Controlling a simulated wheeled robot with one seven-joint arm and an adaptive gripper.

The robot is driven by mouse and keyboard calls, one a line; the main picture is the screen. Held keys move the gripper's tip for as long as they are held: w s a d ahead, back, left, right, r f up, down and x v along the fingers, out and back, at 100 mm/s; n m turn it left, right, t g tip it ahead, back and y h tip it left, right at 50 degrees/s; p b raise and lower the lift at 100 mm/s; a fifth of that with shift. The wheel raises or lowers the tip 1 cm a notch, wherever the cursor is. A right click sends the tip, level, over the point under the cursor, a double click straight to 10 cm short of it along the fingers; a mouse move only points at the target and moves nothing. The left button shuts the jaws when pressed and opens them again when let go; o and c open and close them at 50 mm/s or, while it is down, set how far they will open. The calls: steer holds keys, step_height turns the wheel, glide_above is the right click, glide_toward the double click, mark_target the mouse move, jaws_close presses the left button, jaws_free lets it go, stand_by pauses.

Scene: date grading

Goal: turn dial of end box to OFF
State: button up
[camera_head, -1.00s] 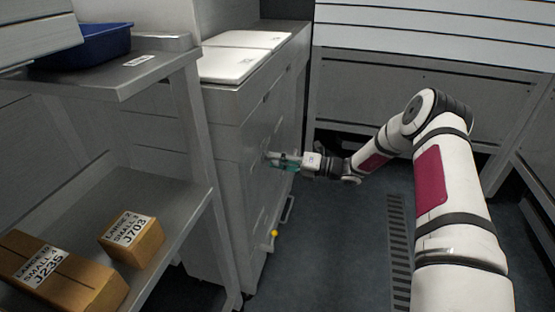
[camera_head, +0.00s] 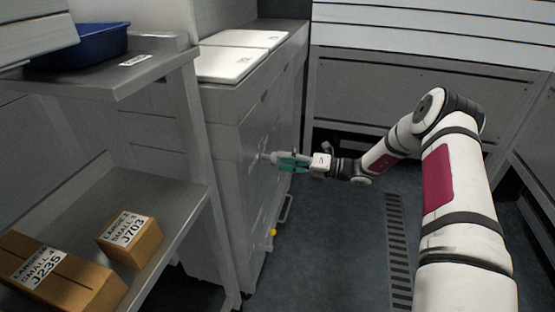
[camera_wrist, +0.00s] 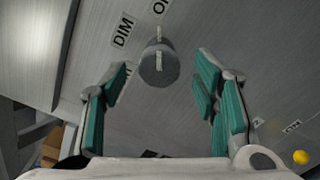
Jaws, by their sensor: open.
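The dial (camera_wrist: 159,66) is a grey round knob with a pale pointer line. It sits on the grey front panel of the end box (camera_head: 252,140), with labels around it. The label DIM (camera_wrist: 123,30) and a partly cut-off label starting with O (camera_wrist: 160,7) are readable in the wrist view. Another label is mostly hidden behind the knob. My gripper (camera_wrist: 163,90) is open with teal finger pads, one on each side of the dial and apart from it. In the head view my gripper (camera_head: 280,160) points left at the panel, a small gap from it.
A yellow knob (camera_head: 273,233) and a handle (camera_head: 287,208) are low on the cabinet front. A metal shelf (camera_head: 180,195) with cardboard boxes (camera_head: 130,238) and a blue bin (camera_head: 95,45) stands at left. The floor (camera_head: 330,240) is clear.

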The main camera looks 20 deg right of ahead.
steer(key=v, duration=0.8)
steer(key=shift+s+d, duration=0.15)
steer(key=shift+d, duration=0.1)
